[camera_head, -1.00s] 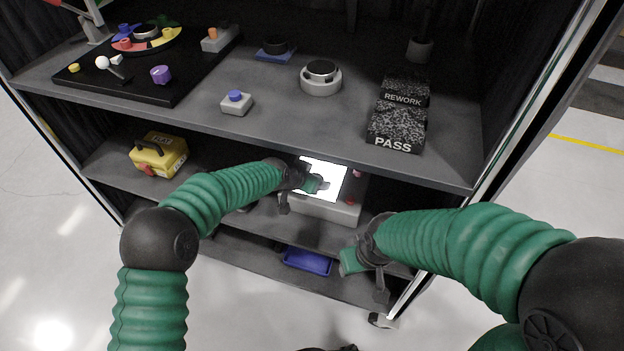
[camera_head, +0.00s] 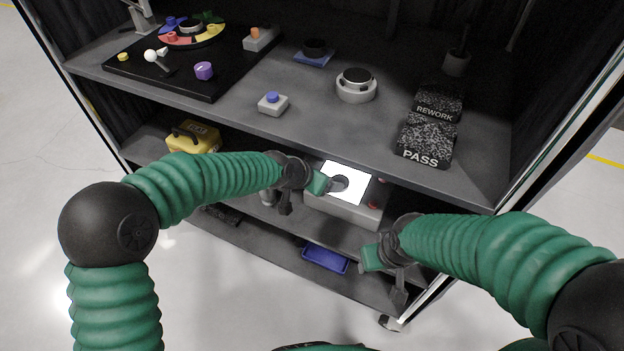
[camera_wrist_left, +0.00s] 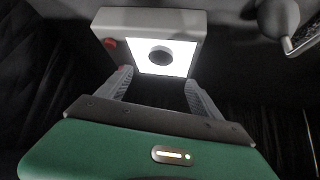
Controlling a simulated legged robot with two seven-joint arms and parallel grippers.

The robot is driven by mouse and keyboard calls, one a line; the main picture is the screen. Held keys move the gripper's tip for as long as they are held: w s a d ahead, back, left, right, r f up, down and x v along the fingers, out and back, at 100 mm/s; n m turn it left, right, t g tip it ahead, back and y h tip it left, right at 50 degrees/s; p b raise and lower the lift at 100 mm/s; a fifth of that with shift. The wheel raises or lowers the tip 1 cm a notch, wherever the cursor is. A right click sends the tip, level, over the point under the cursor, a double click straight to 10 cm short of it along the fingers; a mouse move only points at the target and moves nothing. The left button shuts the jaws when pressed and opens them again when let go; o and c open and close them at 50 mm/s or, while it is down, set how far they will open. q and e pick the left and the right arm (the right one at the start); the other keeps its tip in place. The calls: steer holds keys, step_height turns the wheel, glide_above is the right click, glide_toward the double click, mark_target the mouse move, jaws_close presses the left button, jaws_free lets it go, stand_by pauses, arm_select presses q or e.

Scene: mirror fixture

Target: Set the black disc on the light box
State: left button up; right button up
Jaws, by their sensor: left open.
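The light box (camera_head: 341,207) is a pale box with a bright white panel on the middle shelf. The black disc (camera_head: 340,183) lies on the lit panel; in the left wrist view the disc (camera_wrist_left: 161,56) sits near the panel's middle, with bright surface around it. My left gripper (camera_head: 331,185) is at the panel's left side. In the left wrist view my left gripper (camera_wrist_left: 157,84) is open and empty, its fingers apart from the disc. My right gripper (camera_head: 362,259) hangs in front of the lower shelves; its fingers cannot be made out.
The upper shelf (camera_head: 300,135) above holds a round grey fixture (camera_head: 356,88), a blue-button box (camera_head: 273,103), and PASS (camera_head: 425,145) and REWORK (camera_head: 438,103) bins. A yellow case (camera_head: 193,138) stands left on the middle shelf. A blue tray (camera_head: 326,259) lies below.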

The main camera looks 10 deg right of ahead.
arm_select(q)
steer(key=s+a+f+n+g+y, duration=0.1)
steer(key=s+a+n+y, duration=0.2)
steer(key=s+a, duration=0.9)
steer(key=s+a+f+n+g+y, duration=0.2)
steer(key=s+a+n, duration=0.4)
steer(key=s+a, duration=0.6)
steer(key=a+y, duration=0.1)
steer(key=a, duration=0.6)
